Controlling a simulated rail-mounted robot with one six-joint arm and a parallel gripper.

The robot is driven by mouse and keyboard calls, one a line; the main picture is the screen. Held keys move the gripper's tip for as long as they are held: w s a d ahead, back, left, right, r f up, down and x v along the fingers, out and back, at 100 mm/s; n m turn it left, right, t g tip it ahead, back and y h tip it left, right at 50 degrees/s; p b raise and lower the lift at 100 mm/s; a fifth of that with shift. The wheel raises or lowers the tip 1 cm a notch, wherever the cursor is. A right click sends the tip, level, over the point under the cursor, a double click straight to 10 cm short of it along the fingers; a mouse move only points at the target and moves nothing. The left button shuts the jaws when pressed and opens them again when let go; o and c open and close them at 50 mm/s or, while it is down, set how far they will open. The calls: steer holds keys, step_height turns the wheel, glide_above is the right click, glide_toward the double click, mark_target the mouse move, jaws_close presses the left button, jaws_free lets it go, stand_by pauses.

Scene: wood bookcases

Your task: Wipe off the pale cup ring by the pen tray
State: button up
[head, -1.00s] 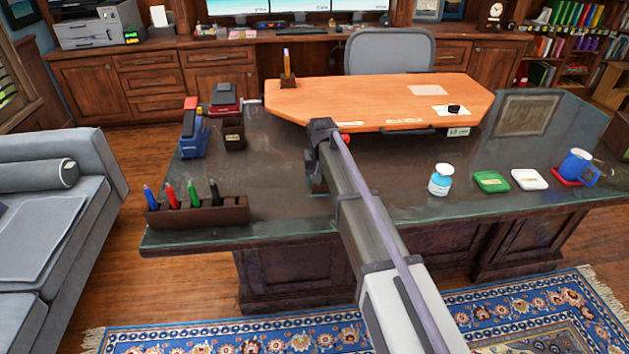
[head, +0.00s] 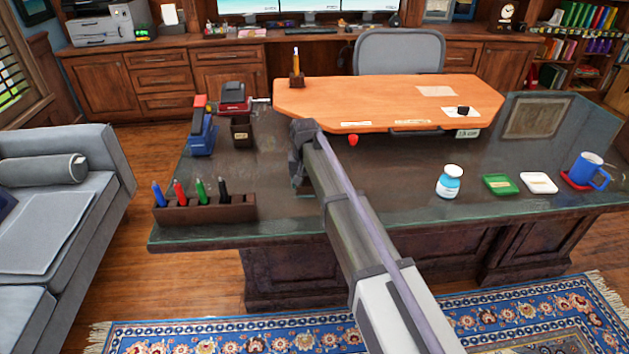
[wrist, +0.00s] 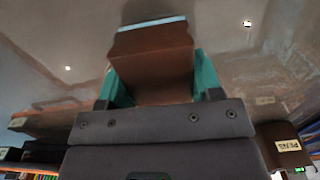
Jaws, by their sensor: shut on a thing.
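My gripper (wrist: 156,75) shows teal fingers in the wrist view, shut on a brown block (wrist: 152,50) with a pale bluish far edge. In the head view my gripper (head: 303,191) is low over the dark desk top, right of the pen tray. Whether the block touches the desk is unclear. The brown pen tray (head: 207,211) holds blue, red, green and black pens upright near the desk's front left corner. A PENS label (wrist: 288,146) shows at the right of the wrist view. I cannot make out the pale cup ring in either view.
A blue stapler-like device (head: 201,138) and a small dark holder (head: 242,132) stand behind the tray. A raised orange board (head: 385,103) lies behind my arm.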

steer(key=shift+s+a+r, duration=0.1)
steer(key=shift+a, duration=1.65)
step_height(320, 180, up, 6)
steer(key=p, duration=0.6)
step_height(320, 180, up, 3)
steer(key=p, duration=0.3)
